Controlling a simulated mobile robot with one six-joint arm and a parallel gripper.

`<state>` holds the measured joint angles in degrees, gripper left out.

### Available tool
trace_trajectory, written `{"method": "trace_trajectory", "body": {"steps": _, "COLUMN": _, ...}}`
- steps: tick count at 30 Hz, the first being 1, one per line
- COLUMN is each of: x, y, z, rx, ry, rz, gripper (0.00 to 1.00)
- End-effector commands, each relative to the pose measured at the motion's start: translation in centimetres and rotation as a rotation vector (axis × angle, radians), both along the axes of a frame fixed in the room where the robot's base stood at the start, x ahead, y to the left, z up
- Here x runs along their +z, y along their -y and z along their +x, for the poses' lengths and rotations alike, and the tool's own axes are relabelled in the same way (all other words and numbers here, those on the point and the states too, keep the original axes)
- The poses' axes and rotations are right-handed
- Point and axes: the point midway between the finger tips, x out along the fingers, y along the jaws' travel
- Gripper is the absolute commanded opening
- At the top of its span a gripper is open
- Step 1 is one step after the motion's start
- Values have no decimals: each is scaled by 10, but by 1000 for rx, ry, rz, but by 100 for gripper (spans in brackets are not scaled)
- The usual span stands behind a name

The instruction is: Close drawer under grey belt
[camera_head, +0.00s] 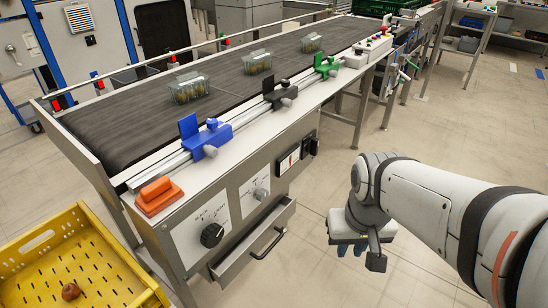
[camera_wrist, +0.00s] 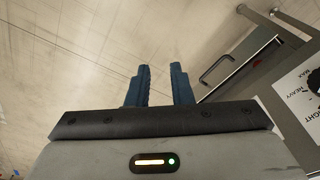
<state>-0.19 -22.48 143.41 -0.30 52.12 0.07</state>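The drawer (camera_head: 238,262) under the grey belt (camera_head: 130,128) sticks out from the lower front of the conveyor's metal cabinet, partly open. Its front carries a dark bar handle (camera_head: 268,243). In the wrist view the drawer (camera_wrist: 240,66) and its handle (camera_wrist: 216,69) lie to the right of the fingers. My gripper (camera_wrist: 162,82) has two blue fingers with a gap between them and nothing held. In the head view my gripper (camera_head: 347,248) hangs to the right of the drawer, apart from the handle, its fingers mostly hidden behind my wrist.
A yellow crate (camera_head: 113,247) with a small brown object stands at the lower left. Clear containers (camera_head: 188,87) sit on the belt. Blue, black and green rail fittings and knobs (camera_head: 212,234) line the conveyor's front. The floor (camera_head: 310,225) between drawer and gripper is clear.

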Motion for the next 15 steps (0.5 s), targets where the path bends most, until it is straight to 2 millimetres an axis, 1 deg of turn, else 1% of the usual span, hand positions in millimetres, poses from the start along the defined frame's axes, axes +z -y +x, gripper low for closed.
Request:
{"method": "trace_trajectory", "body": {"steps": 5, "x": -1, "y": 0, "z": 0, "rx": -6, "ry": -4, "rz": 3, "gripper": 20}}
{"method": "trace_trajectory", "body": {"steps": 8, "x": -8, "y": -3, "z": 2, "rx": -55, "ry": -40, "rz": 27, "gripper": 20}}
{"method": "trace_trajectory", "body": {"steps": 11, "x": -24, "y": -17, "z": 6, "rx": -173, "ry": -128, "rz": 79, "gripper": 20}}
{"method": "trace_trajectory", "body": {"steps": 14, "x": -46, "y": -27, "z": 14, "rx": -370, "ry": -265, "rz": 153, "gripper": 20}}
{"method": "trace_trajectory", "body": {"steps": 15, "x": -56, "y": -33, "z": 18, "rx": -461, "ry": -333, "rz": 183, "gripper": 20}}
